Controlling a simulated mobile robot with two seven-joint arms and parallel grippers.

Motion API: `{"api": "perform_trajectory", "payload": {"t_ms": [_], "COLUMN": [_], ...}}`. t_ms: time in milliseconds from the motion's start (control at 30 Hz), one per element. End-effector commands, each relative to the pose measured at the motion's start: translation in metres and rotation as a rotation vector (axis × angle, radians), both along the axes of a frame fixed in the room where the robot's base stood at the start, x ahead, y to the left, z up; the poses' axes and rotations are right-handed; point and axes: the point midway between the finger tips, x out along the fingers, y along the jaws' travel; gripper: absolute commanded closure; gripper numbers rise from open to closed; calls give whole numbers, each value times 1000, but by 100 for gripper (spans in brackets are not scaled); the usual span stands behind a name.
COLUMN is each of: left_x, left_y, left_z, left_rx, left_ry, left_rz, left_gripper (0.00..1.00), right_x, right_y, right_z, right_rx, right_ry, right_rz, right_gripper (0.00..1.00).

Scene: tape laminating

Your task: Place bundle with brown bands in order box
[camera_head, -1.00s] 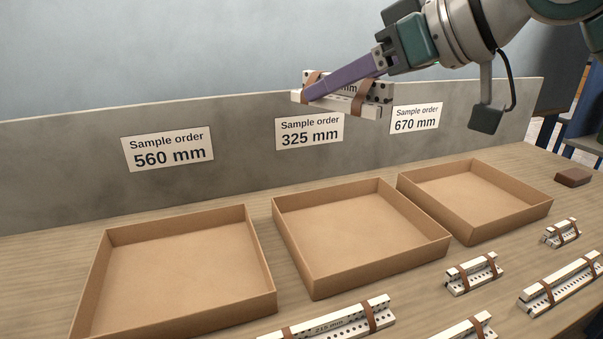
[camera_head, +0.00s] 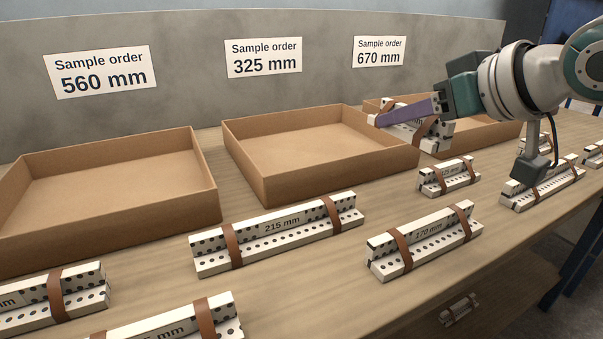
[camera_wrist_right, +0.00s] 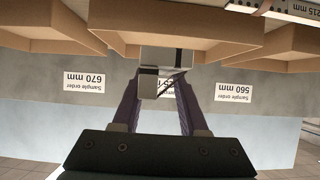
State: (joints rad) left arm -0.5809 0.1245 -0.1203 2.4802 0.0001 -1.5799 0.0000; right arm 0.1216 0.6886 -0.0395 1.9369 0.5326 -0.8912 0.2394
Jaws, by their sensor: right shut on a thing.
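My right gripper (camera_head: 386,119) has purple fingers and is shut on a white dotted bundle with brown bands (camera_head: 432,133). The bundle is partly hidden by the finger; its printed length cannot be read. In the head view it overlaps the near left part of the right order box (camera_head: 489,139), below the 670 mm sign (camera_head: 379,51). I cannot tell whether it touches the box. The right wrist view shows the bundle end-on (camera_wrist_right: 165,58) between the fingers. The middle box (camera_head: 330,167), below the 325 mm sign (camera_head: 263,57), looks empty. My left gripper is out of view.
The left box (camera_head: 110,215), below the 560 mm sign (camera_head: 102,72), looks empty. On the table in front lie several banded bundles, including a 215 mm one (camera_head: 280,235) and a 170 mm one (camera_head: 425,240). Another bundle (camera_head: 459,309) lies lower, beyond the table's front edge.

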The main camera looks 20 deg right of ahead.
Motion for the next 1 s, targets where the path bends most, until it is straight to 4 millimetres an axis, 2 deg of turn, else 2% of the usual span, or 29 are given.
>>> {"api": "perform_trajectory", "payload": {"t_ms": [33, 133, 200, 433, 633, 1000], "left_x": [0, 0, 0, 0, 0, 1], "left_y": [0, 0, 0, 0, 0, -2], "left_z": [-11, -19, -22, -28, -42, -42], "left_rx": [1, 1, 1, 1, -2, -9], "left_ry": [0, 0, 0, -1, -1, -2], "left_rz": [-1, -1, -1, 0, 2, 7], "left_gripper": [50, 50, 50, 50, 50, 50], "right_x": [-1, 0, 0, 0, 0, 0], "right_y": [0, 0, 0, 0, 1, 0], "right_z": [-22, -44, -54, -70, -103, -106], "right_rx": [4, 2, 1, 1, 3, 0], "right_ry": [4, 2, 2, -1, 1, -1], "right_rz": [-1, 0, 0, 1, 1, 1], "right_gripper": [100, 100, 100, 100, 100, 100]}}
